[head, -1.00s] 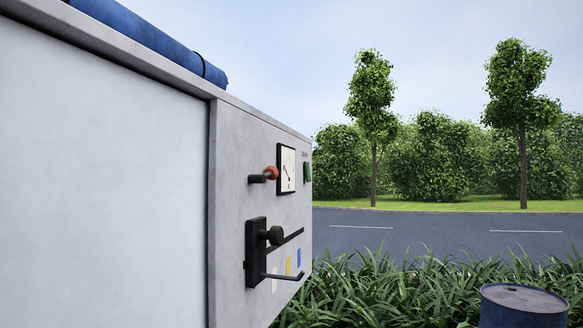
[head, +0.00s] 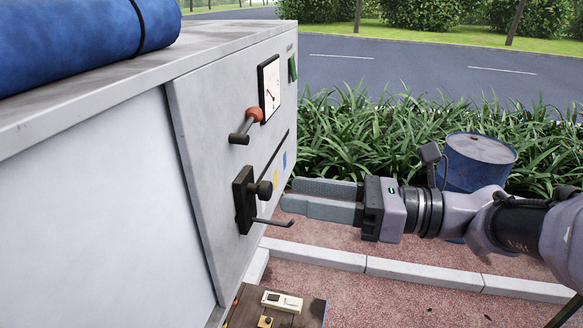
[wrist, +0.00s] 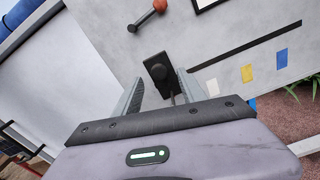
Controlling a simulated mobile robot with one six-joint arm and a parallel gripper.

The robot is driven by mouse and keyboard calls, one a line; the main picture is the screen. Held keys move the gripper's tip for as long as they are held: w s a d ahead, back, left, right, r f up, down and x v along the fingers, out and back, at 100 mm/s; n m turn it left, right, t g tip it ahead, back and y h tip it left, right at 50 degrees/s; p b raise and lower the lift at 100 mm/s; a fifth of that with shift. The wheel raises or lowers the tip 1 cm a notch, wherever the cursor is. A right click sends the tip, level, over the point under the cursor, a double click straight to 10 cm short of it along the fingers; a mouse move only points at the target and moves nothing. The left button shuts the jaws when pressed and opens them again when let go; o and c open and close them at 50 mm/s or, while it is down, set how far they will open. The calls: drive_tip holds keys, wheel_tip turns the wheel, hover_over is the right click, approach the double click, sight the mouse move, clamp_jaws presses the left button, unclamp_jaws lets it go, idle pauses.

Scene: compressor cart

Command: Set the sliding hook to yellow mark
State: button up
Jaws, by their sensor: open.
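The sliding hook is a black block (head: 243,200) with a round knob and a thin hook rod at its foot. It sits at the left end of a dark slot in the cart's grey panel. Right of it, below the slot, are a yellow mark (head: 276,177) and a blue mark (head: 285,160). The wrist view also shows a white mark (wrist: 213,87), nearest the hook. My gripper (head: 287,194) is open and empty, right of the hook, fingers pointing at it. In the wrist view the block (wrist: 158,69) shows between the fingers, beyond their tips; contact cannot be told.
A red-knobbed lever (head: 246,125), a gauge (head: 269,87) and a green switch (head: 292,68) are above the slot. A blue roll (head: 70,45) lies on the cart. A small board with devices (head: 282,300) is below. A blue drum (head: 480,162) stands behind my arm.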

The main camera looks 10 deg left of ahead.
sight(271, 190)
drive_tip(key=a, duration=0.2)
drive_tip(key=shift+s+a+r, duration=0.1)
drive_tip(key=shift+a, duration=0.3)
drive_tip(key=shift+a+p, duration=0.3)
drive_tip(key=shift+a, duration=0.1)
clamp_jaws()
idle(0.8)
